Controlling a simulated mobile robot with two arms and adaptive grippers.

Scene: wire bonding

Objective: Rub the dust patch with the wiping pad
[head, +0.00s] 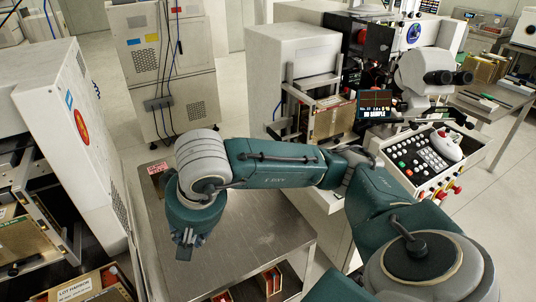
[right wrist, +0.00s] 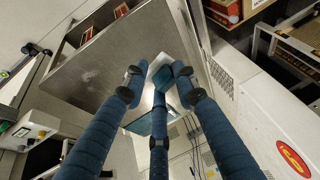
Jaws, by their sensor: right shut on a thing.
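My right gripper (head: 186,240) points down over the left part of the steel table (head: 255,257) in the head view. In the right wrist view its fingers (right wrist: 160,78) are drawn together above the table. My left gripper is not in view.
A small red-and-white label (head: 157,169) is at the table's back left. Red bins (head: 270,281) sit under its front edge. A white machine (head: 72,130) stands close on the left, a bonding machine with keypad (head: 432,155) on the right. The table's front right is clear.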

